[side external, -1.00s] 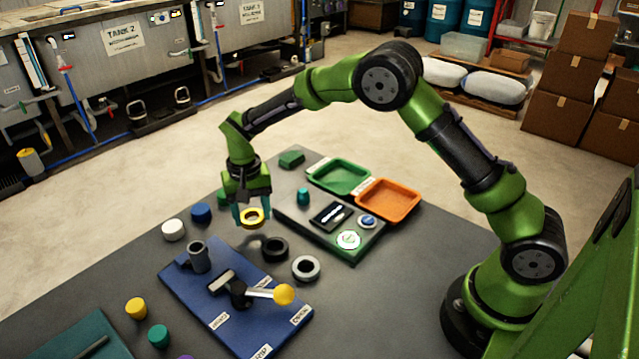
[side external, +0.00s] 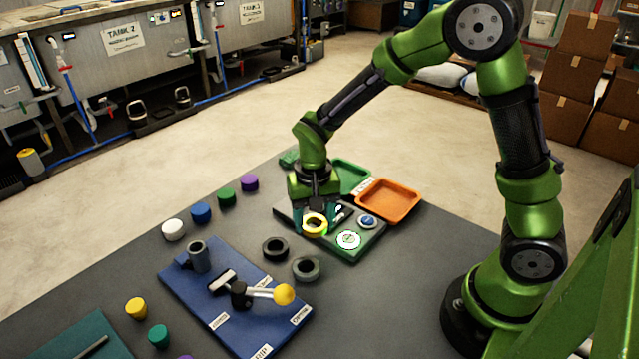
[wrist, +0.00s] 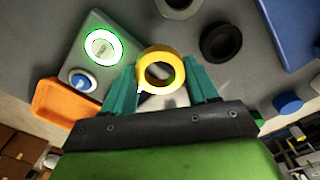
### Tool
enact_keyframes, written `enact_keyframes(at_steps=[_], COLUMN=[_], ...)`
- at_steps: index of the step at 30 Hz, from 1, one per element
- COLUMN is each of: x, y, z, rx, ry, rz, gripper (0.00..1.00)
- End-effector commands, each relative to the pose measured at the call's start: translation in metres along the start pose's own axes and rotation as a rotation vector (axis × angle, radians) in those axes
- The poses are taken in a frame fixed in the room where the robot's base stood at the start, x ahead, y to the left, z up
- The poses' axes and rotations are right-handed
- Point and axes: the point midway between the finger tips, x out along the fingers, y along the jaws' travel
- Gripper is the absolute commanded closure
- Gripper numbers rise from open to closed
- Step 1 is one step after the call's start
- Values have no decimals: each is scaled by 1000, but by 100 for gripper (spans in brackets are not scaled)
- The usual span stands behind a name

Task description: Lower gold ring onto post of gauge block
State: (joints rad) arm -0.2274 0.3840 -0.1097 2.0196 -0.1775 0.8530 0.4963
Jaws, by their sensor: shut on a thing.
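The gold ring (side external: 314,225) is held between the teal fingers of my gripper (side external: 316,215), with its hole facing up. It also shows between the fingertips in the wrist view (wrist: 140,68). In the side view, the ring and gripper are in front of the back left part of a dark grey block (side external: 350,256), which I take for the gauge block. This block carries a lit round dial (side external: 348,240) and a blue button (side external: 367,222). The post cannot be made out now, so I cannot tell whether the ring is over it. The ring's height above the block is unclear.
An orange tray (side external: 388,203) and a partly hidden green tray (side external: 352,176) lie behind the block. Two loose dark rings (side external: 275,249) (side external: 306,269) lie in front. A blue board (side external: 188,292) with a grey cylinder (side external: 198,257) and yellow-knobbed lever is at left front.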

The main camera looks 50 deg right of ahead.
Motion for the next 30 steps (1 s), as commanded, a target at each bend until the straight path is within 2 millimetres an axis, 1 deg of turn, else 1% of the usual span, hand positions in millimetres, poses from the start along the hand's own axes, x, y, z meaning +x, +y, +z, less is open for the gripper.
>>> enact_keyframes(at_steps=[1, 2, 3, 6, 9, 12, 15, 17, 20, 30], x=[-4, -7, -12, -26, -41, -54, -65, -66, -62, -32], y=[1, 1, 2, 4, 7, 7, 4, 3, 4, 4], z=[-21, -33, -49, -86, -112, -128, -132, -130, -128, -127], rx=[50, 81, 127, 235, 326, 392, 427, 438, 445, 443], ry=[11, 13, 17, 21, 22, 16, 6, -4, -14, -14], rz=[-2, -1, -1, 0, -1, -3, -6, -4, 1, 2], gripper=[81, 81, 81, 81, 81, 81, 81, 81, 81, 81])
